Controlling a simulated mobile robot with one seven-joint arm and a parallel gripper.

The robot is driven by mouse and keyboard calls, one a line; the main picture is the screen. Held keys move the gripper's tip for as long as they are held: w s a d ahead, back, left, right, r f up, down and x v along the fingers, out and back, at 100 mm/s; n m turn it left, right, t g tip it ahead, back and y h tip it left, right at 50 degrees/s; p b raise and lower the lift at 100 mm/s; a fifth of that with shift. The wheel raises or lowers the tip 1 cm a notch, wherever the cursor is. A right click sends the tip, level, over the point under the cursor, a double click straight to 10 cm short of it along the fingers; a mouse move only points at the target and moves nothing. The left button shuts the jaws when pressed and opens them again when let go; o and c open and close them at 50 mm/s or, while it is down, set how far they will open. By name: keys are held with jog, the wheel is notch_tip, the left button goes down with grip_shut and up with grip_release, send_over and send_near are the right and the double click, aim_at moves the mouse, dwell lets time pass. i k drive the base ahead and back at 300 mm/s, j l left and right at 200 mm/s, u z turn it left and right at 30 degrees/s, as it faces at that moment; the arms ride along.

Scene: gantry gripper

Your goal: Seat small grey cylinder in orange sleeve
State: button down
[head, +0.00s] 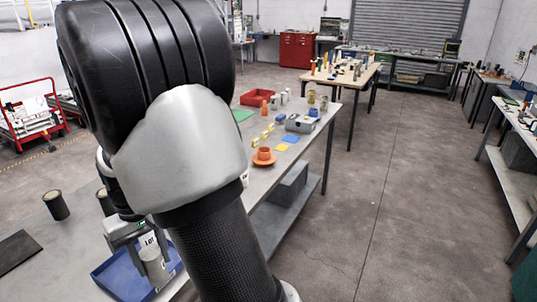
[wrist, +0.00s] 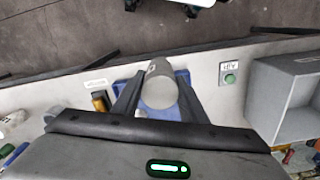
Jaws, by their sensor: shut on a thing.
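My gripper (head: 151,258) is shut on a small grey cylinder (head: 155,270), at the lower left of the head view. In the wrist view the cylinder (wrist: 160,88) sits between the two dark fingers of the gripper (wrist: 158,95). The cylinder is over a blue tray (head: 113,282); whether it touches the tray is unclear. Farther along the table stand an upright orange cylindrical piece (head: 265,108) and an orange cup-like piece (head: 264,153) on an orange dish. Which of them is the sleeve I cannot tell. Both are apart from the gripper.
Dark cylinders (head: 56,205) and a dark mat (head: 16,250) lie to the left. A red bin (head: 257,98), yellow blocks and blue and yellow cards (head: 290,138) are on the far part of the table. In the wrist view a grey box (wrist: 285,95) stands at right.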

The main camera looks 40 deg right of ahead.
aim_at(264, 158)
jog(key=i+l, duration=0.1)
jog(key=l, duration=0.35)
jog(key=i+l, duration=0.15)
jog(key=l, duration=0.25)
jog(key=i+l, duration=0.1)
jog(key=l, duration=0.35)
jog(key=i+l, duration=0.1)
jog(key=l, duration=0.3)
jog(key=i+l, duration=0.1)
jog(key=l, duration=0.35)
jog(key=i+l, duration=0.15)
jog(key=l, duration=0.25)
jog(key=i+l, duration=0.1)
jog(key=l, duration=0.35)
jog(key=i+l, duration=0.1)
jog(key=l, duration=0.3)
